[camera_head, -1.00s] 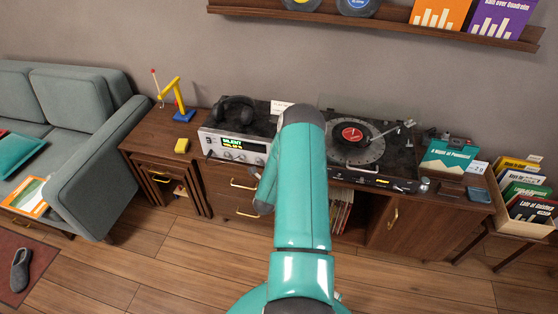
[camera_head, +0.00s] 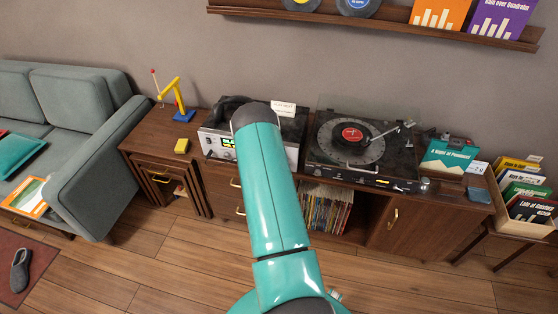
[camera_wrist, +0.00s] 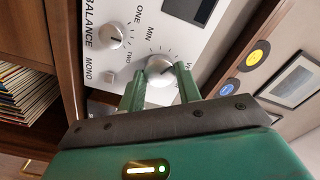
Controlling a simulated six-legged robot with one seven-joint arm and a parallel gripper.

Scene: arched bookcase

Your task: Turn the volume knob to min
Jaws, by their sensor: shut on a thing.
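The silver receiver (camera_head: 291,151) stands on the left part of the low sideboard, partly hidden by my arm in the head view. In the wrist view its pale front panel (camera_wrist: 186,38) is tilted, with the printed words BALANCE, MONO and MIN. The round volume knob (camera_wrist: 159,72) sits beside the MIN marking, with a dark pointer line on it. My gripper (camera_wrist: 160,84) has its two green fingers on either side of this knob, shut on it. In the head view the gripper is hidden behind my arm.
The balance knob (camera_wrist: 111,37) is close to the left finger. A shelf (camera_head: 380,24) with records hangs above. Clear wooden floor (camera_head: 160,265) lies in front.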

